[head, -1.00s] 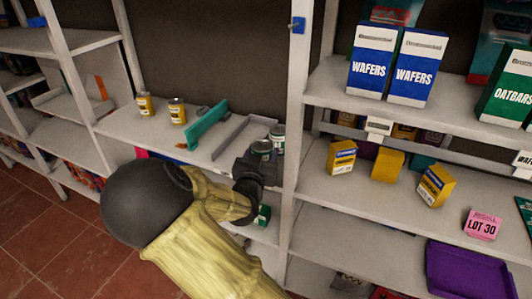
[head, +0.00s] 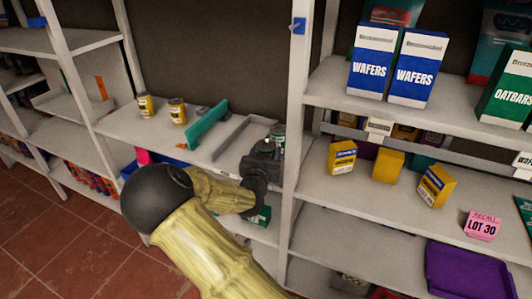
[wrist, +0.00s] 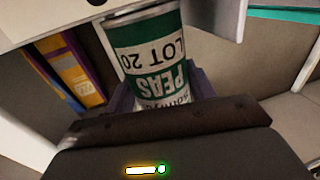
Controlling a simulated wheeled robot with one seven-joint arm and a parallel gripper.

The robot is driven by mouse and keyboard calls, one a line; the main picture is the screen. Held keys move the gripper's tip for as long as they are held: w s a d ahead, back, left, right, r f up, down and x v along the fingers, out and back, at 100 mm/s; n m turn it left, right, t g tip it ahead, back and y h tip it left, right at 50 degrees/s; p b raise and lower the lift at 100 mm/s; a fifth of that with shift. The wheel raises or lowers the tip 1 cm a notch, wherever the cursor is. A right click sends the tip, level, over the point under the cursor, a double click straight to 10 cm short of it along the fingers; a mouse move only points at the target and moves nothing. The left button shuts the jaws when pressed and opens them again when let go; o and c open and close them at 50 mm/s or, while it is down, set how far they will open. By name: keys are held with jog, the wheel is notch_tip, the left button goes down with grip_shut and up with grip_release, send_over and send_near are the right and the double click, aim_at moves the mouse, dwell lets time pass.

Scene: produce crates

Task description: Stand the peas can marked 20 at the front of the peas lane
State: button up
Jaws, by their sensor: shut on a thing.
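The peas can marked 20 (wrist: 152,58) is white and green and appears upside down in the wrist view. My gripper (wrist: 162,98) is shut on it, with a finger on either side. In the head view my gripper (head: 264,160) is at the front shelf edge, right of the grey lane divider (head: 232,138). I cannot tell whether the held can touches the shelf.
Two yellow cans (head: 146,105) stand left of a teal divider (head: 206,125) on the same shelf (head: 120,124). A white upright post (head: 298,110) is close right of my gripper. A green box (head: 259,216) is on the shelf below.

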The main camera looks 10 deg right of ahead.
jog(key=o, duration=1.3)
jog(key=shift+f, duration=0.1)
jog(key=shift+s+r, duration=0.1)
jog(key=shift+r, duration=0.1)
jog(key=v, duration=1.2)
